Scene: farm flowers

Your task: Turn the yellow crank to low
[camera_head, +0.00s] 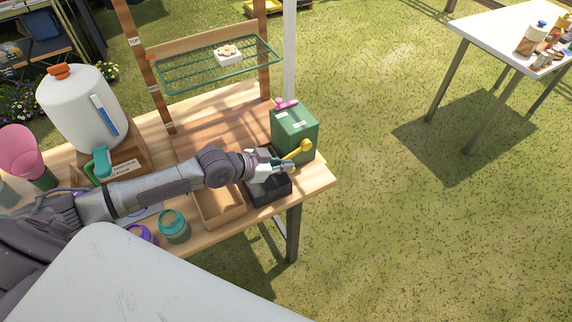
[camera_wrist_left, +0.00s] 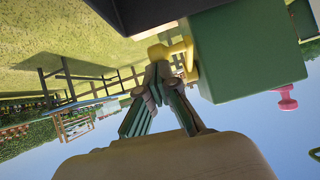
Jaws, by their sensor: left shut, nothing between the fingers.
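The yellow crank (camera_head: 298,150) sticks out from the front side of a green box (camera_head: 296,130) at the right end of the wooden table. It also shows in the left wrist view (camera_wrist_left: 172,50), with the green box (camera_wrist_left: 248,52) beside it. My left gripper (camera_head: 286,165) is right at the crank, just left of and below it in the head view. In the left wrist view its fingers (camera_wrist_left: 165,85) are shut and empty, with their tips close to the crank. I cannot tell whether they touch it. My right gripper is not in view.
A pink knob (camera_head: 286,103) sits on top of the box. A black tray (camera_head: 268,190) lies under my gripper, with a wooden tray (camera_head: 218,205) to its left. A white dispenser (camera_head: 80,108) and a teal jar (camera_head: 174,226) stand further left.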

